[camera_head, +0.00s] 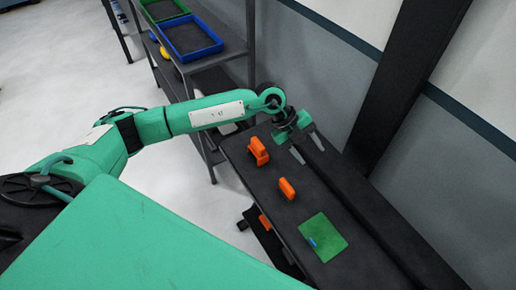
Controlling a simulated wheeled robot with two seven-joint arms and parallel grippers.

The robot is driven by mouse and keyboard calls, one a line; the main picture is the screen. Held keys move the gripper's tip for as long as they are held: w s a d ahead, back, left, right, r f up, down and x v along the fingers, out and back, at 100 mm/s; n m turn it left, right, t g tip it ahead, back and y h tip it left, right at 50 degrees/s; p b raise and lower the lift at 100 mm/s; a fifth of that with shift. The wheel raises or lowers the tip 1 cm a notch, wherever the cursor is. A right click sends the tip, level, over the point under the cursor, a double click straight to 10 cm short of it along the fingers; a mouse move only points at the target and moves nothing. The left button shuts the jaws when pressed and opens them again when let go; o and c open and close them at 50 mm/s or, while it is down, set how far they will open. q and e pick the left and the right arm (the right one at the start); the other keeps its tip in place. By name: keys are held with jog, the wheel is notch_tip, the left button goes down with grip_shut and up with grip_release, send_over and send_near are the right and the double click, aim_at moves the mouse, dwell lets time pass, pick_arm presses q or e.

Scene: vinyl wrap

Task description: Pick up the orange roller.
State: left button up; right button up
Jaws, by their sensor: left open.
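Two orange objects lie on the dark narrow table. The farther orange object (258,152) is chunky with an arched, handle-like shape. The nearer orange object (286,189) is a smaller upright block. I cannot tell for sure which one is the roller. My left gripper (309,152) is open and empty, with its two grey fingers pointing down over the far part of the table, to the right of the farther orange object and apart from both. My right gripper is not in view.
A green sheet (323,238) with a small blue item (311,242) lies at the table's near end. Another orange thing (265,223) shows below the table's left edge. A shelf with a blue tray (190,51) and a green tray (163,17) stands behind. A wall borders the right.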

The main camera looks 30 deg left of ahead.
pick_arm(q)
jog(key=w+a+f+n+y, duration=0.1)
jog(key=w+a+y, duration=0.3)
jog(key=a, duration=0.6)
jog(key=r+n+y, duration=0.1)
jog(key=n+y, duration=0.1)
jog(key=y, duration=0.2)
send_over(258, 143)
jog(key=f+p, duration=0.1)
jog(key=f, duration=0.3)
jog(key=f+p, duration=0.1)
jog(key=f, duration=0.3)
jog(key=shift+s+a+p, duration=0.1)
jog(key=shift+a+p, duration=0.1)
jog(key=shift+p, duration=0.1)
notch_tip(258, 143, down, 5)
jog(key=p, duration=0.2)
jog(key=shift+d+p, duration=0.15)
jog(key=shift+p, duration=0.2)
jog(key=shift+f, duration=0.3)
grip_shut()
